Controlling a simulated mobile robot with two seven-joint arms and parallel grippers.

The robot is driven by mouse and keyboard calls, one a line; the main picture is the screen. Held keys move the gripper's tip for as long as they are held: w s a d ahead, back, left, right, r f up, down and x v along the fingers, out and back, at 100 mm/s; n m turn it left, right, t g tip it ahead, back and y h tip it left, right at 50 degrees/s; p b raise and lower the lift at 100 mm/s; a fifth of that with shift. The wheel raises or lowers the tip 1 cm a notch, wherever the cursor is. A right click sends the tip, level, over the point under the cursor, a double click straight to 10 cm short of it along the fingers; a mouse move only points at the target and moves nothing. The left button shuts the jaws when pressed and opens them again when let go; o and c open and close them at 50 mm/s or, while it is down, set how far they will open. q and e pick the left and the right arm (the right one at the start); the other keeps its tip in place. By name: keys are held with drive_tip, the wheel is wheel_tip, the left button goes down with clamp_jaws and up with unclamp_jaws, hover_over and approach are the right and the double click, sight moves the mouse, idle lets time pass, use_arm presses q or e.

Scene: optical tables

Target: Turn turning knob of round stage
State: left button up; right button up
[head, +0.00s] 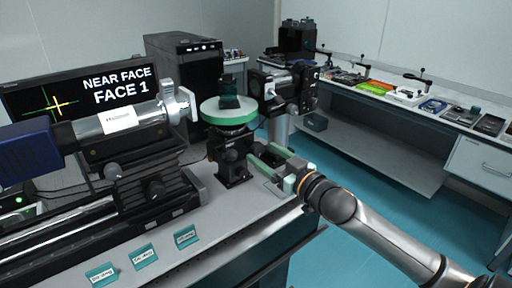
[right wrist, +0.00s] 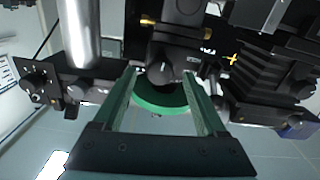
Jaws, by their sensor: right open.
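The round stage has a white top with a green rim (head: 228,112) and stands on a black mount on the near table. A black cube-like piece (head: 229,101) sits on top of it. My right gripper (head: 258,155) comes in from the right at the height of the black mount, fingers open. In the right wrist view a black turning knob (right wrist: 163,70) with a white mark lies between the tips of my open fingers (right wrist: 160,78). The green rim (right wrist: 160,108) shows behind the fingers. I cannot tell whether either finger touches the knob. My left gripper is out of view.
A silver and blue optical tube (head: 122,117) on a black base stands left of the stage. Another black instrument (head: 285,88) stands close behind on the right. Teal label cards (head: 145,256) lie along the front. Open floor (head: 370,200) is to the right.

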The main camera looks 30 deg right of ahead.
sight(260, 151)
drive_tip(key=shift+w+a, duration=0.15)
drive_tip(key=shift+w, duration=2)
drive_tip(key=shift+c, duration=0.3)
clamp_jaws()
